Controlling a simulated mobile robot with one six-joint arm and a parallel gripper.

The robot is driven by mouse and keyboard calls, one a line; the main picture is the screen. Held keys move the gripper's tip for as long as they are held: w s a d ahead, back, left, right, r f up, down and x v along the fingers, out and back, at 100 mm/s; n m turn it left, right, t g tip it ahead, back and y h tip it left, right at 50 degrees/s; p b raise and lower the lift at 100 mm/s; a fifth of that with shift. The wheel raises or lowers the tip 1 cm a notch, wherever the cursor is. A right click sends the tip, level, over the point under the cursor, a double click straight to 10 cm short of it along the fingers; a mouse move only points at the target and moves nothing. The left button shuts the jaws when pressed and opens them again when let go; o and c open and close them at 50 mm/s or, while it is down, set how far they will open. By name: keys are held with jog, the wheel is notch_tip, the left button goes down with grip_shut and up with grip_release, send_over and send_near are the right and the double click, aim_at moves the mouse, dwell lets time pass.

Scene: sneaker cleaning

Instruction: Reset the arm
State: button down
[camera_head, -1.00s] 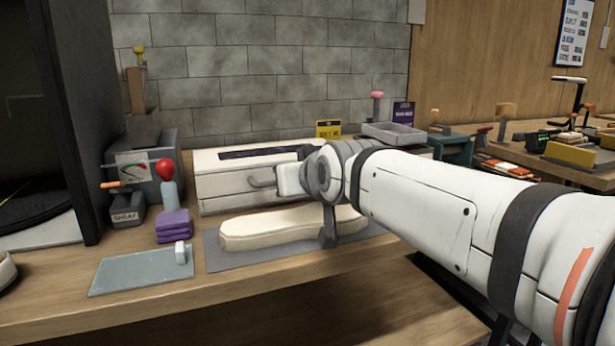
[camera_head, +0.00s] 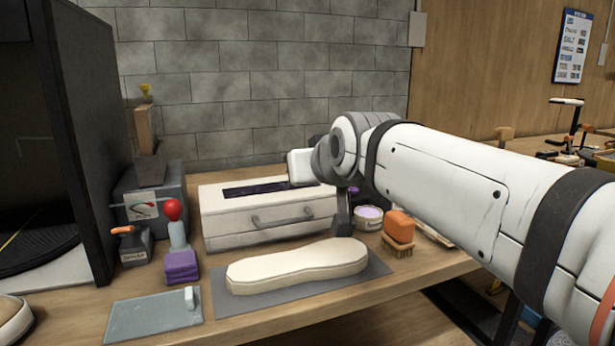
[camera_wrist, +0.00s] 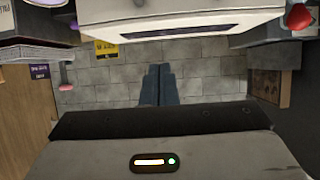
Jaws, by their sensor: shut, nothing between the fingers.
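My gripper (camera_wrist: 159,72) shows in the wrist view with its two dark fingers together and nothing between them. The fingers stand out against the block wall, clear of the box. In the head view my white arm (camera_head: 440,185) reaches in from the right, and its wrist (camera_head: 350,145) hangs above the right part of the workbench. The fingertips cannot be made out clearly there. The white box with a drawer handle (camera_head: 235,227) stands behind and left of the wrist. It also shows at the top of the wrist view (camera_wrist: 200,18).
A cream sole-shaped block (camera_head: 295,267) lies on a grey mat (camera_head: 235,303). An orange-topped brush (camera_head: 399,232) and a tub (camera_head: 368,217) sit below my arm.

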jog(key=s+d+m+g+h+p, duration=0.2)
jog(key=s+d+g+p, duration=0.2)
jog(key=s+d+p, duration=0.3)
jog(key=s+d+r+m+g+h+p, duration=0.1)
jog(key=s+d+g+p, duration=0.4)
jog(key=s+p, duration=0.8)
jog(key=shift+d+r+m+h+p, duration=0.2)
jog(key=shift+d+m+h+p, duration=0.4)
jog(key=shift+d+p, duration=2.35)
jog(key=a+p, duration=0.2)
jog(key=shift+a, duration=0.3)
